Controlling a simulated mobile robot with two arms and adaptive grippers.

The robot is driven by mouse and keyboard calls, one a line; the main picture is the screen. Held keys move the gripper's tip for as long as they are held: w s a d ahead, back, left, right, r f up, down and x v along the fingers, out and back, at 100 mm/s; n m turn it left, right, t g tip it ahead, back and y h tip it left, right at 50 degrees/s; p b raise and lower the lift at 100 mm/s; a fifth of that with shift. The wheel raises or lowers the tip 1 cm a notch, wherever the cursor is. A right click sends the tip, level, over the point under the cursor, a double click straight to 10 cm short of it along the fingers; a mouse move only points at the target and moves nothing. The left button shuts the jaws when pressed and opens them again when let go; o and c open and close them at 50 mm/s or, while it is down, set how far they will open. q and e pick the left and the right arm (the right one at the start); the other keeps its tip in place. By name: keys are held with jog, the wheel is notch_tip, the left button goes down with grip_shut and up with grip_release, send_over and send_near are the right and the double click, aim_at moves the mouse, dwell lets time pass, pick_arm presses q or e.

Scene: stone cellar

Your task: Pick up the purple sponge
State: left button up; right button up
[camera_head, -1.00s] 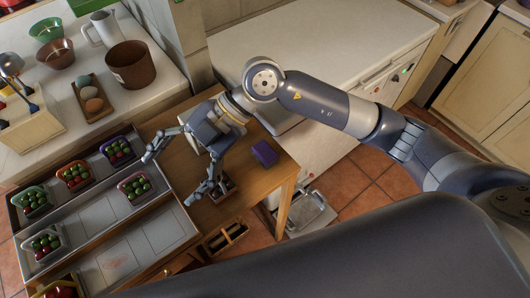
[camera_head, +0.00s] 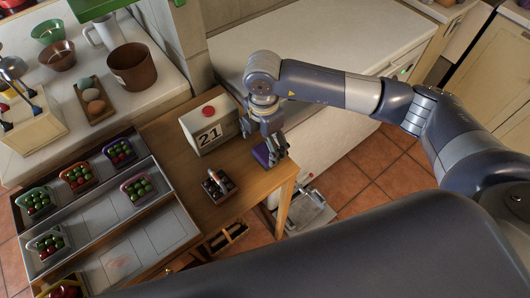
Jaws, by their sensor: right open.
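The purple sponge (camera_head: 262,156) lies on the wooden table (camera_head: 247,186) near its right edge. My right gripper (camera_head: 272,153) is directly over the sponge and points down at it. Its fingers are open, and one finger covers part of the sponge's right side. I cannot tell whether the fingers touch the sponge. My left gripper is not in view.
A white box marked 21 with a red button (camera_head: 207,112) stands just left of my right gripper. A small dark tray (camera_head: 219,197) with a few items sits at the table's front. Grey bins with fruit baskets (camera_head: 138,187) lie to the left.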

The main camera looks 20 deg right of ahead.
aim_at(265, 152)
notch_tip(265, 152, down, 4)
jog(key=shift+s+d+r+p, duration=0.1)
jog(key=shift+d+r+p, duration=0.1)
jog(key=shift+p, duration=0.65)
jog(key=shift+f, duration=0.55)
jog(key=c, duration=0.9)
jog(key=shift+a, duration=0.1)
jog(key=shift+r+b, duration=0.35)
jog(key=shift+r, duration=0.15)
notch_tip(265, 152, up, 2)
jog(key=shift+r+b, duration=0.2)
jog(key=shift+b, duration=0.55)
jog(key=s+a+r+b, duration=0.1)
jog(key=s+b, duration=0.1)
jog(key=s, duration=0.5)
jog(key=s+a+b, duration=0.2)
jog(key=s, duration=0.6)
jog(key=shift+s+a+r, duration=0.15)
jog(key=shift+s+r, duration=0.15)
jog(key=shift+r, duration=0.05)
